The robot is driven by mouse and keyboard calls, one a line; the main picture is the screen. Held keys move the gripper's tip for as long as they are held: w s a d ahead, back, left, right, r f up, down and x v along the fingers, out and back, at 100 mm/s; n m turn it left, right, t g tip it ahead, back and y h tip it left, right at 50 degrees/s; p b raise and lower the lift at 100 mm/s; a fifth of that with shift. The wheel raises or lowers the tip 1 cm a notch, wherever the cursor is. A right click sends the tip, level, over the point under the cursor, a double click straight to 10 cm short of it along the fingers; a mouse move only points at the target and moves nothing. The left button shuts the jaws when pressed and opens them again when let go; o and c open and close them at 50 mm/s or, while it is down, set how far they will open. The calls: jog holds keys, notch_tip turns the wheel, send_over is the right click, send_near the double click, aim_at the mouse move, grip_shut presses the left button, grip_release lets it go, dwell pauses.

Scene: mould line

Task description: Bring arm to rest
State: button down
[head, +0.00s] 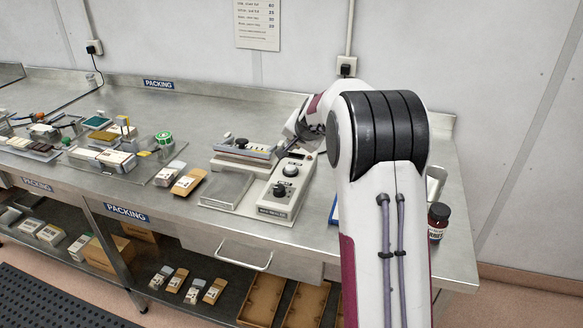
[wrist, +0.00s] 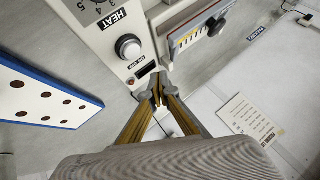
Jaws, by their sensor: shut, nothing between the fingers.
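My arm rises in the right half of the head view and bends over toward the bench sealer. My gripper (wrist: 158,88) shows in the wrist view, with its two fingertips together and nothing between them.
The steel bench (head: 225,100) holds boxes and cartons to the left. A dark jar (head: 438,222) stands right of my arm. A blue-edged white board with dark spots (wrist: 40,98) lies beside the sealer. An outlet (head: 346,68) and cord are on the back wall.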

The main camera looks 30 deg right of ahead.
jog(key=shift+r, duration=0.35)
dwell(0.4)
